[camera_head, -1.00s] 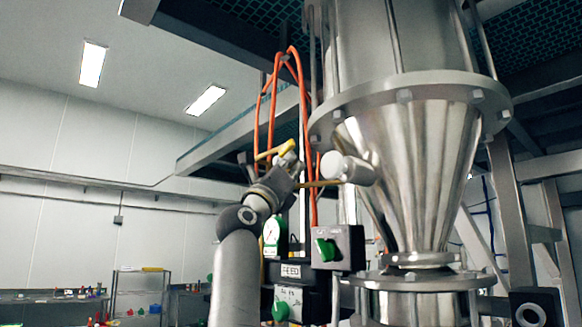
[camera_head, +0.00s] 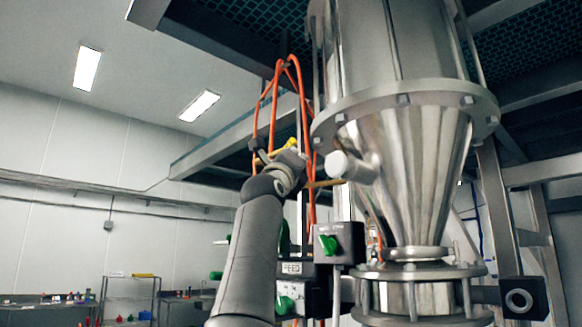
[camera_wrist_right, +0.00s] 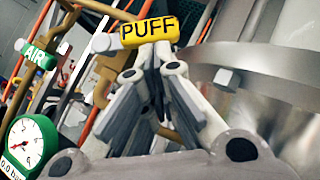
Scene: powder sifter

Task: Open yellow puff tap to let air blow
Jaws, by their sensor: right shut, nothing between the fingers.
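The yellow tap handle with the word PUFF (camera_wrist_right: 150,33) lies across the top of the right wrist view, slightly tilted. In the head view the yellow puff tap (camera_head: 291,144) shows as a small yellow piece beside the orange hoses, partly hidden by my right wrist. My right gripper (camera_wrist_right: 157,62) is shut and empty, its fingertips close below the PUFF handle; I cannot tell whether they touch it. In the head view my right gripper (camera_head: 288,165) is largely hidden by its own wrist. My left gripper is in neither view.
A steel cone hopper (camera_head: 410,165) with a wide bolted flange stands right of the arm. A white-capped port (camera_head: 347,166) juts out near the gripper. A green-knob box (camera_head: 338,243) sits below.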

